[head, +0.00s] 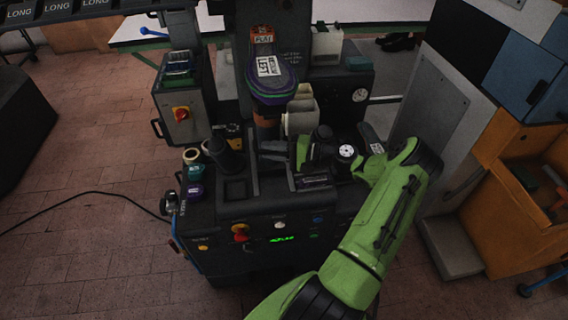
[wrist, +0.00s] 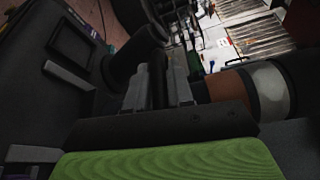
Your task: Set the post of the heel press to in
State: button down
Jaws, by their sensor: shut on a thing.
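The heel press (head: 262,205) is a dark machine in the middle of the head view. Its post (head: 266,126), with a brown band, stands under a purple and green shoe form (head: 274,88) labelled LEFT. In the wrist view the post (wrist: 225,87) lies sideways at right, brown and grey. My gripper (head: 276,150) reaches in from the right, just in front of the post. In the wrist view my gripper (wrist: 160,85) has its fingers close together, shut on a small part of the press that they mostly hide. A bluish sliver shows between them.
A black cylinder (head: 224,156) stands left of my gripper. Several coloured rolls (head: 194,174) sit at the press's left edge. Pale blocks (head: 301,112) stand behind my gripper. A control panel with a red knob (head: 241,237) faces front. An orange cabinet (head: 500,225) is at right.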

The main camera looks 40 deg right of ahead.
aim_at(275, 136)
jog(key=w+d, duration=0.1)
jog(key=w, duration=0.1)
jog(key=w+d+b, duration=0.1)
jog(key=w+d, duration=0.1)
jog(key=w, duration=0.1)
jog(key=shift+d+f, duration=0.1)
jog(key=shift+d, duration=0.1)
jog(key=c, duration=1.1)
grip_release()
